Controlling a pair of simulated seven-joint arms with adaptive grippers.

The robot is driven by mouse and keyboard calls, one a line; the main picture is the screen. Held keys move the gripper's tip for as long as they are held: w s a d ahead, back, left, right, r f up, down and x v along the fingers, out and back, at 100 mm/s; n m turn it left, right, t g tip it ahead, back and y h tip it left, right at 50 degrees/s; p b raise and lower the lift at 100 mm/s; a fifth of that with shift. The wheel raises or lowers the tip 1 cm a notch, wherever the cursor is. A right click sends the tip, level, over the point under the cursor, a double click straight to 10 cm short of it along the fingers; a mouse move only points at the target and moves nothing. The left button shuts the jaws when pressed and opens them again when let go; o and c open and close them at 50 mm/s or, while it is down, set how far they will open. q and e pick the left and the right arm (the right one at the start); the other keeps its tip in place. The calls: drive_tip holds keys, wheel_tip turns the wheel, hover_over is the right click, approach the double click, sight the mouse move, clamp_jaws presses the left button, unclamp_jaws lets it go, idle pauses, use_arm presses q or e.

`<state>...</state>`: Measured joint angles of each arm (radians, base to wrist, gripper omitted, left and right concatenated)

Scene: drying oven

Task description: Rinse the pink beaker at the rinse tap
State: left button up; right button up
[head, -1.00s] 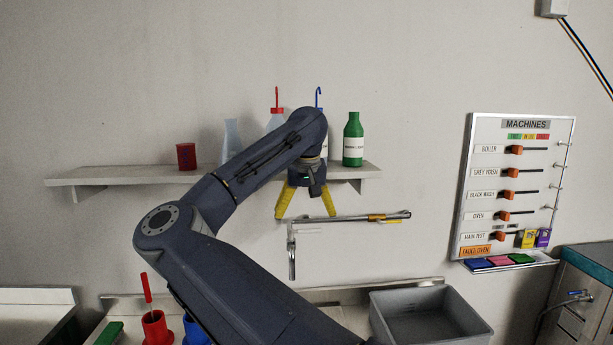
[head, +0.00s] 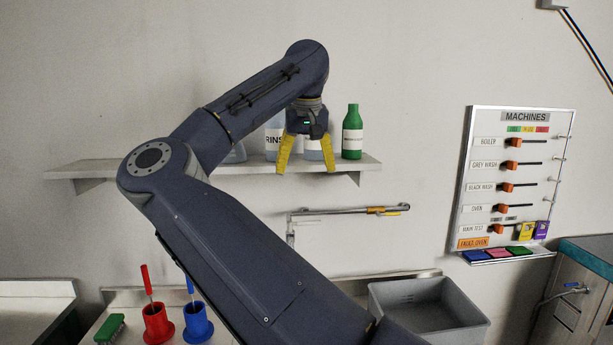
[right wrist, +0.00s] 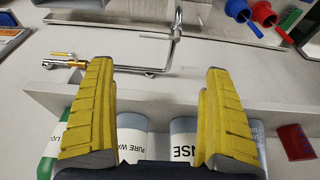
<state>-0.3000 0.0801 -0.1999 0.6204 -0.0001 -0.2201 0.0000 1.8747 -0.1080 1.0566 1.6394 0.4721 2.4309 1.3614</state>
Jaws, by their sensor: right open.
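I do not see a pink beaker in either view. The tap (head: 345,211) is a wall pipe with a brass and yellow part at its right end and a spout turned down at its left; it also shows in the right wrist view (right wrist: 125,69). My right gripper (head: 306,171) has its yellow fingers spread and pointing down in front of the wall shelf, above the tap pipe. Nothing is between the fingers in the right wrist view (right wrist: 158,68). My right arm hides part of the shelf and the area below the spout. My left gripper is not in view.
The shelf (head: 365,163) bears a green bottle (head: 352,135) and labelled bottles behind my gripper. A red container (right wrist: 295,142) shows in the right wrist view. Below are a grey basin (head: 425,292), a red holder (head: 157,325) and a blue holder (head: 197,323) with brushes.

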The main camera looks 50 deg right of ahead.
sight(304, 223)
drive_tip(key=shift+t+h, duration=0.6)
drive_tip(key=shift+h, duration=0.1)
drive_tip(key=f, duration=0.9)
drive_tip(key=shift+w+d+f, duration=0.1)
drive_tip(key=shift+d, duration=0.15)
drive_tip(key=c, duration=1.1)
drive_tip(key=shift+d+f+t+h, duration=0.2)
drive_tip(key=shift+t+h, duration=0.1)
drive_tip(key=shift+t, duration=0.1)
drive_tip(key=shift+c, duration=1)
drive_tip(key=shift+s+d+r+t, duration=0.1)
drive_tip(key=shift+s+d+t, duration=0.1)
drive_tip(key=shift+t, duration=0.1)
drive_tip(key=shift+c, duration=1)
drive_tip(key=shift+s+d+r+t+h, duration=0.1)
drive_tip(key=shift+d+r+t+h, duration=0.2)
drive_tip(key=shift+r+t+h, duration=0.15)
clamp_jaws()
drive_tip(key=x, duration=1)
drive_tip(key=shift+d+r, duration=0.2)
drive_tip(key=shift+d, duration=0.1)
drive_tip(key=shift+h, duration=0.25)
